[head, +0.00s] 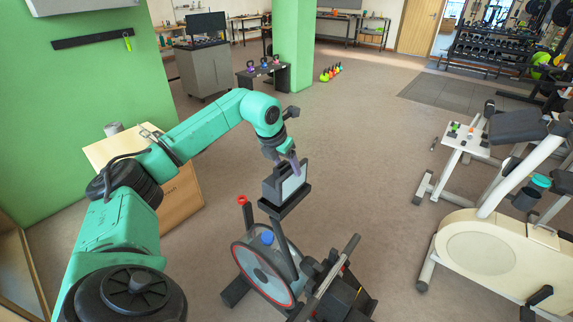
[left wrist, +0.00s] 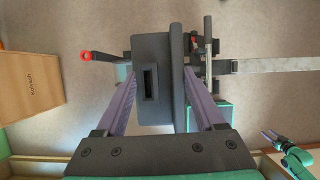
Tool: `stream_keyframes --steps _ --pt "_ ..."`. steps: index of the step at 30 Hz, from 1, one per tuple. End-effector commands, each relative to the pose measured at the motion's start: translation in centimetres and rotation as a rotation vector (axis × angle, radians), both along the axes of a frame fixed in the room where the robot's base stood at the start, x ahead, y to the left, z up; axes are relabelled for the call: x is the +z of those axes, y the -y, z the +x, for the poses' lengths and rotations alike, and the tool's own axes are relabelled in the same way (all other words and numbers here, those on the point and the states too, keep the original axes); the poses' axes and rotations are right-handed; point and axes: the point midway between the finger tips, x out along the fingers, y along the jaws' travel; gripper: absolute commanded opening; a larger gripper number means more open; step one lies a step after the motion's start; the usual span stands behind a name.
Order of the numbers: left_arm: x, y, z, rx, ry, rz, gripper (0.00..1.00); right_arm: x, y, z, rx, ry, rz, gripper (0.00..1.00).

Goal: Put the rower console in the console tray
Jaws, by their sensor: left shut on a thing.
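The rower console (head: 293,181) is a dark grey box with a pale screen face. My left gripper (head: 294,165) comes down on it from above, with purple fingers closed on its sides. In the left wrist view the console (left wrist: 153,105) sits between the two fingers (left wrist: 158,88). The console tray (head: 286,205) is a dark shelf on the rower's post, directly under the console. I cannot tell whether the console touches it. My right gripper (left wrist: 272,136) shows small at the lower right of the left wrist view, away from the console; its opening is unclear.
The rower has a round flywheel (head: 266,272) and a red-ended handle (head: 242,200) close to the tray. A wooden box (head: 180,200) stands at left. A white exercise bike (head: 485,245) stands at right. The floor between is clear.

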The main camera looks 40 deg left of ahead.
Motion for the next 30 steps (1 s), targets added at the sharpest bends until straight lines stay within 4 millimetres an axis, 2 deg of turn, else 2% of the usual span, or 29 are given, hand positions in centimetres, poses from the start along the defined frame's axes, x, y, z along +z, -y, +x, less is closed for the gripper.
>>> stream_keyframes --steps 30 --pt "-2.2 0.0 0.0 0.0 0.002 0.0 0.0 -1.7 -0.3 0.0 -0.001 -0.001 0.003 0.52"
